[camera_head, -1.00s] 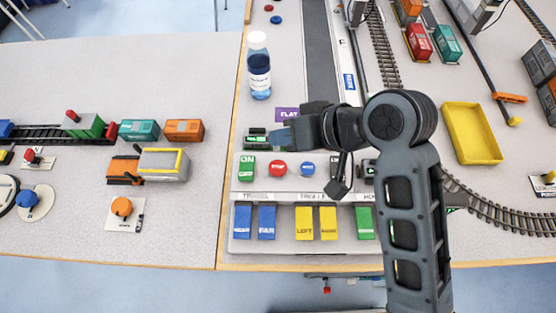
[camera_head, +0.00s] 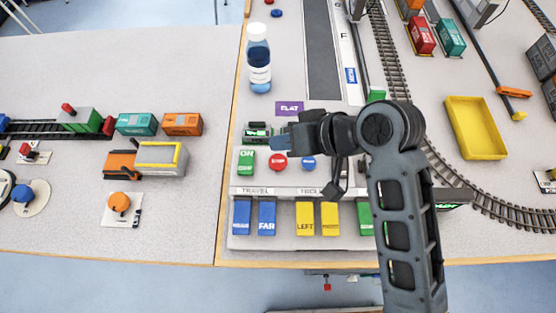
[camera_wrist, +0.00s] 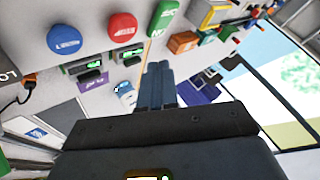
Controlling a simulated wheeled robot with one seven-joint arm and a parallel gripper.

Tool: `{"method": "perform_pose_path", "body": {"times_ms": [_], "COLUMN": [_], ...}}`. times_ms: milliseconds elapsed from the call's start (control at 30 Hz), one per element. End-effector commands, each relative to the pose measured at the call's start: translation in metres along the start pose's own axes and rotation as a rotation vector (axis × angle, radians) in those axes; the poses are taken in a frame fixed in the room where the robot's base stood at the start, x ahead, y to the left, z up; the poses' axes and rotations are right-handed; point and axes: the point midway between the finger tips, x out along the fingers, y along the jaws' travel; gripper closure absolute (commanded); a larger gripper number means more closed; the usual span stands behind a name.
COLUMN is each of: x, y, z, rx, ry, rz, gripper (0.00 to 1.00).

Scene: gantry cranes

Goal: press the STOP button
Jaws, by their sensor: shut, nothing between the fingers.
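The STOP button (camera_head: 278,161) is a round red button on the grey control panel, between the green ON button (camera_head: 246,162) and a round blue button (camera_head: 308,162). The red button also shows in the wrist view (camera_wrist: 122,26), at the top. My gripper (camera_head: 277,142) is shut and empty. Its blue-grey fingertips appear just behind the STOP button in the head view, apart from it in the picture. In the wrist view the closed fingers (camera_wrist: 160,84) lie below and right of the red button. How high they are above the panel I cannot tell.
A row of blue, yellow and green keys (camera_head: 305,218) lies along the panel's front. A small display (camera_head: 257,131) and a purple label (camera_head: 289,108) lie behind the buttons. A bottle (camera_head: 259,60) stands further back. A yellow tray (camera_head: 474,128) and curved track are at right.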

Motion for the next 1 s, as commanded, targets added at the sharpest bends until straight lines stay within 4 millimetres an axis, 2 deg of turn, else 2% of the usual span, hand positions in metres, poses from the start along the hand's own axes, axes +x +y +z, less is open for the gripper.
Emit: {"method": "perform_pose_path", "body": {"times_ms": [33,300,1000], "x": [0.010,0.027,0.029], "y": [0.008,0.019,0.021], "z": [0.007,0.019,0.021], "rx": [0.000,0.001,0.000], "ry": [0.001,0.000,0.001], "rz": [0.000,-0.001,-0.001], "gripper": [1.00,1.00,1.00]}}
